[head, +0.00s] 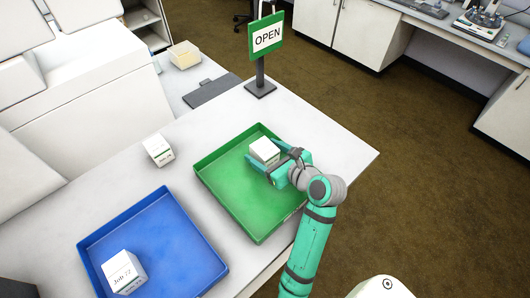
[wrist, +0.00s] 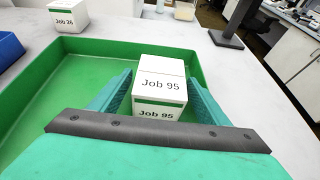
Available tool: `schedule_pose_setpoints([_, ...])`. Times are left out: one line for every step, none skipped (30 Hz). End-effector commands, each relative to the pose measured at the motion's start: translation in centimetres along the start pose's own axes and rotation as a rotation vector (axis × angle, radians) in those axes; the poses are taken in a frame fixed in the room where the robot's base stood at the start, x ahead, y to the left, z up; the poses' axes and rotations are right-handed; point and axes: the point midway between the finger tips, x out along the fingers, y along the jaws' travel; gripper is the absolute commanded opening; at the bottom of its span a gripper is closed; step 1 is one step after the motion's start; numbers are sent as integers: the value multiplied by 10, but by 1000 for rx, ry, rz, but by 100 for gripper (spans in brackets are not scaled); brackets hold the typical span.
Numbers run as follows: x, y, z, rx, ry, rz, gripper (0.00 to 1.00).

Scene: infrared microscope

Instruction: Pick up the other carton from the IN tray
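A white carton marked "Job 95" (head: 264,150) with a green stripe stands upright inside the green tray (head: 232,205), near its far right side. My gripper (head: 264,152) reaches into the tray from the right, with one finger on each side of this carton. In the wrist view the carton (wrist: 160,85) stands between the two teal fingers, which look open around it. I cannot tell whether either finger touches it. A carton marked "Job 22" (head: 124,271) stands in the blue tray (head: 185,255). I can read no IN label on either tray.
A carton marked "Job 26" (head: 158,150) stands on the white table behind the trays; it also shows in the wrist view (wrist: 68,16). An OPEN sign (head: 265,42) on a post stands at the table's back. The table right of the green tray is clear.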

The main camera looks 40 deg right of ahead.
Motion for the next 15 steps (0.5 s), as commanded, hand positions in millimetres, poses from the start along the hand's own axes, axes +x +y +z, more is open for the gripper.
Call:
schedule_pose_setpoints([0,0,0,0,0,0,58])
schedule_pose_setpoints([0,1,0,0,0,1,51])
schedule_pose_setpoints([1,2,0,-1,0,3,42])
schedule_pose_setpoints([1,2,0,-1,0,4,34])
schedule_pose_setpoints([2,3,0,-2,0,6,27])
schedule_pose_setpoints([2,4,1,-2,0,7,25])
schedule_pose_setpoints([2,4,1,-3,0,7,25])
schedule_pose_setpoints([2,4,1,-3,0,7,25])
schedule_pose_setpoints([2,4,1,-2,0,7,25])
schedule_pose_setpoints([2,4,1,-2,0,6,25])
schedule_pose_setpoints([2,3,1,-2,0,6,25])
schedule_pose_setpoints([1,3,0,-1,0,4,25])
schedule_pose_setpoints([1,2,0,-1,0,4,25])
schedule_pose_setpoints([0,2,1,-1,0,3,25])
schedule_pose_setpoints([0,1,1,0,0,2,25])
